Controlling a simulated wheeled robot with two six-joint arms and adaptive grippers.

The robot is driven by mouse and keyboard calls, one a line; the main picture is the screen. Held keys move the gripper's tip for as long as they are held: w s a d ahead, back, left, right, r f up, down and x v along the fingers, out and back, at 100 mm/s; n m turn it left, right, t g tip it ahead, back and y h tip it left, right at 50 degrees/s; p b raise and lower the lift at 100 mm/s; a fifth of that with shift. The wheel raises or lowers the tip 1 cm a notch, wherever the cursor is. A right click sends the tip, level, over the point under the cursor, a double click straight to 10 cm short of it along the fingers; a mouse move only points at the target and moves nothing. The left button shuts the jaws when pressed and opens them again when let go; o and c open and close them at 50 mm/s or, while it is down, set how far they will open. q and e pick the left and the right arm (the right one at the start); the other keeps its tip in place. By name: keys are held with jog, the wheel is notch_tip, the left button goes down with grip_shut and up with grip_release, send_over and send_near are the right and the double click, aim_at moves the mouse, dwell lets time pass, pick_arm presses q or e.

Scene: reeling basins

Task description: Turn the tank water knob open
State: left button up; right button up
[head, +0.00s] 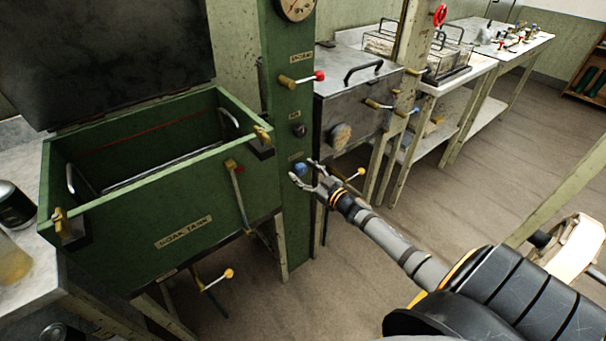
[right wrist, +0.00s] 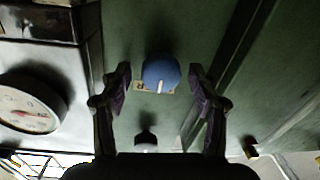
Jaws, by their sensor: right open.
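A round blue knob (head: 299,169) sits low on the green post (head: 290,215) beside the green soak tank (head: 150,245). It also shows in the right wrist view (right wrist: 160,72), with a pale pointer mark and a label partly hidden behind it. My right gripper (head: 303,173) is open, its two fingers on either side of the blue knob. In the right wrist view, gaps show between the knob and both fingertips. My left gripper is in neither view.
Higher on the post are a black knob (head: 299,131), a red-tipped lever (head: 303,80) and a dial gauge (head: 296,8). A metal tank (head: 350,100) with taps stands to the right. The floor (head: 430,215) beside my right arm is clear.

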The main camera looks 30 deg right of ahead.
jog(key=shift+w+a, duration=0.1)
jog(key=shift+w, duration=0.25)
jog(key=shift+c, duration=0.3)
jog(key=c, duration=1.1)
